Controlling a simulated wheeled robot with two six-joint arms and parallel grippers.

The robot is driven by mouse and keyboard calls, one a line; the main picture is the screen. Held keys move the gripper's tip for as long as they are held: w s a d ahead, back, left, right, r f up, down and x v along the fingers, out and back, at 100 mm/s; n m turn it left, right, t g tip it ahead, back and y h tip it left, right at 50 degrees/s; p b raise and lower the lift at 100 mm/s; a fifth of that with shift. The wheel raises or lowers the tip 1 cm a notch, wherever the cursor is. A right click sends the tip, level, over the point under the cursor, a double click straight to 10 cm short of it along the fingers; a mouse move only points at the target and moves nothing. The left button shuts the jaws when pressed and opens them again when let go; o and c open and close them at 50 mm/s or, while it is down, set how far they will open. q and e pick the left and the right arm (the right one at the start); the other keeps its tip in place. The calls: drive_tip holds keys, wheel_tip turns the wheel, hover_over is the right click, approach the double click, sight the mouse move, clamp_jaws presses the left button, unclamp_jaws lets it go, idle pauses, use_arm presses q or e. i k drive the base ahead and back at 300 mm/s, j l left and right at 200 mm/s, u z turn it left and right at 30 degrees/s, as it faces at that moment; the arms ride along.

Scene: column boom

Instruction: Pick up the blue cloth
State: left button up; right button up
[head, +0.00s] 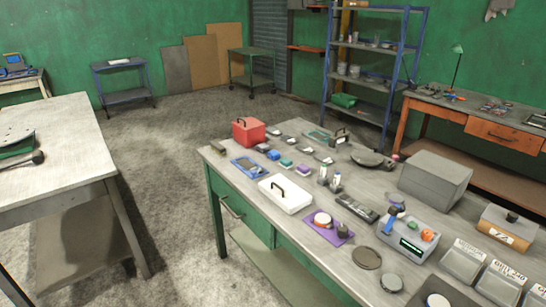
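A flat blue piece (237,162) lies near the left edge of the workbench (222,166), between the red box and the white case. It looks like a cloth or a shallow tray, and I cannot tell which. A greyish item seems to lie on it. Neither of my grippers is in view.
Another table (60,140) stands left. The concrete floor (180,190) between them is clear.

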sight(274, 155)
drive_tip(key=z, duration=0.3)
drive_tip(key=i+j+z, duration=0.2)
drive_tip(key=z, duration=0.2)
drive_tip(key=i+j+z, duration=0.15)
drive_tip(key=j+z, duration=0.25)
drive_tip(key=i+j+z, duration=0.1)
drive_tip(key=j+z, duration=0.3)
